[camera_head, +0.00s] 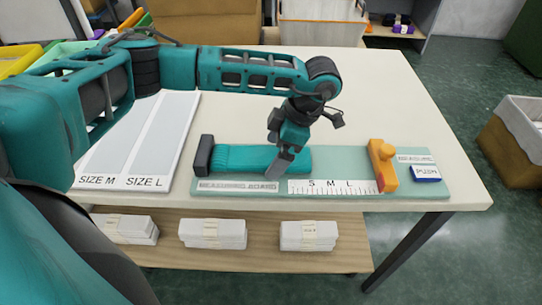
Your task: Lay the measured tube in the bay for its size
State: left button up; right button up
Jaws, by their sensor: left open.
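A teal ribbed tube (238,158) lies flat on the green measuring board (210,177), its left end against a black stop (204,155). My left gripper (281,164) points down over the tube's right part and is open. One grey finger shows in front of the tube; the other is hidden, and I cannot tell whether they touch it. The sizing tray (152,150) at left has bays labelled SIZE M and SIZE L, both bare where visible; my arm hides its left part. My right gripper is not in view.
An orange slider (382,165) stands right of the S M L scale (330,187), beside a blue PUSH button (426,174). Several white bundles (213,233) lie on the shelf below. The table (400,90) is clear behind the board. Coloured bins (20,60) stand far left.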

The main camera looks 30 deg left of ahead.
pick_arm(q)
jog(key=shift+a+f, duration=0.1)
jog(key=shift+f, duration=0.2)
jog(key=shift+c, duration=0.4)
jog(key=c, duration=1)
jog(key=shift+o, duration=0.2)
jog(key=shift+r, duration=0.15)
notch_tip(320, 180, up, 11)
notch_tip(320, 180, up, 9)
jog(key=p, duration=0.2)
send_over(275, 155)
jog(key=shift+s, duration=0.1)
